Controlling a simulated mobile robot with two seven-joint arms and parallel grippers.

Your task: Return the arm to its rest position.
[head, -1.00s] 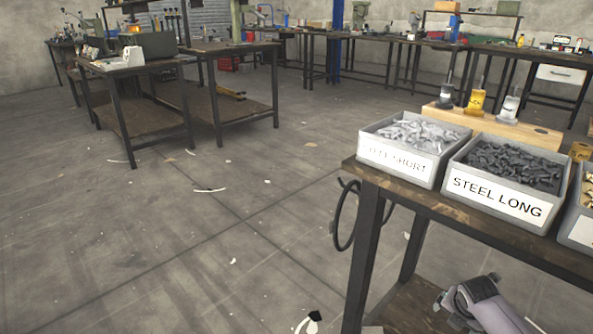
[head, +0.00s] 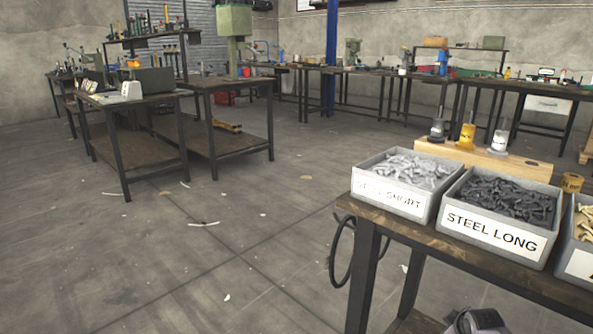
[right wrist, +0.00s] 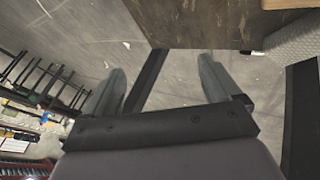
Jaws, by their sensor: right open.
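My right gripper (right wrist: 160,68) shows in the right wrist view with its two grey fingers wide apart and nothing between them. Past the fingers are the concrete floor and a dark table leg, and a brown board is at the top. In the head view, only a grey piece of what looks like my right arm (head: 476,321) shows at the bottom edge, in front of the bin table (head: 432,240). The right gripper's fingers are hidden in the head view. My left gripper is not in view.
A steel short bin (head: 385,204), a steel long bin (head: 490,229) and a partly cut-off bin (head: 580,265) stand on the table. A workbench (head: 118,150) stands far left. The floor in the middle is open.

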